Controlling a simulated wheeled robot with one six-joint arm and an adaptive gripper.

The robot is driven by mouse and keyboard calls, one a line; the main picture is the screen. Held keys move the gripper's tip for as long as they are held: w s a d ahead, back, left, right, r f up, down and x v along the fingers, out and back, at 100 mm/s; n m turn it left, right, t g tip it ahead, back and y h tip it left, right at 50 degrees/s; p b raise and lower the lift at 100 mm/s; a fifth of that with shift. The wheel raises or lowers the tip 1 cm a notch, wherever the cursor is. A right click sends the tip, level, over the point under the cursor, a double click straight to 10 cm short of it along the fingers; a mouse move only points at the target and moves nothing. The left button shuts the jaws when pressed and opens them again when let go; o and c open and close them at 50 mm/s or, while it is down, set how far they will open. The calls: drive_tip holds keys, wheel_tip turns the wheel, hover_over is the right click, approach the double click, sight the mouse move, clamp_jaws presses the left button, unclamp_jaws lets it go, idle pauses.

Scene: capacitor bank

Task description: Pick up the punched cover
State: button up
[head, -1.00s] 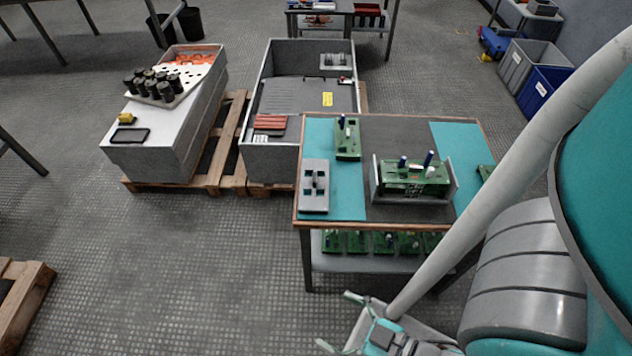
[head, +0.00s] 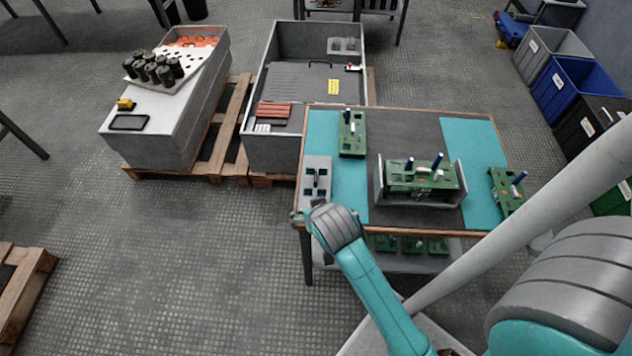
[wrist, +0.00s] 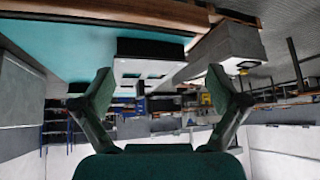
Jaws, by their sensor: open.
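The punched cover (head: 310,191) is a grey plate with square holes and a raised piece in its middle. It lies on the front left corner of the table in the head view, its near end hidden by my arm. My gripper (head: 298,217) is at that corner, largely hidden behind my wrist. In the wrist view my gripper (wrist: 160,85) shows two spread fingers with nothing between them. A pale plate with dark holes, which looks like the cover (wrist: 126,68), shows beyond the fingers, apart from them.
The table has a wooden edge (head: 415,233) and teal mats (head: 350,190). A green board (head: 352,135) stands behind the cover; a holder with green boards (head: 420,180) stands to the right.

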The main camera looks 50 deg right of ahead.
sight(315, 178)
drive_tip(key=w+d+r+m+g, duration=0.4)
drive_tip(key=w+d+r, duration=0.15)
drive_tip(key=r, duration=0.25)
drive_tip(key=x, duration=0.3)
drive_tip(key=d+x, duration=0.1)
drive_tip(key=x, duration=0.1)
drive_tip(key=shift+s, duration=0.25)
drive_tip(key=shift+a+x, duration=0.15)
drive_tip(key=shift+x, duration=1.15)
drive_tip(key=shift+a+x, duration=0.15)
drive_tip(key=shift+x, duration=1.15)
drive_tip(key=shift+w, duration=0.15)
drive_tip(key=c, duration=0.9)
wheel_tip(315, 178, up, 10)
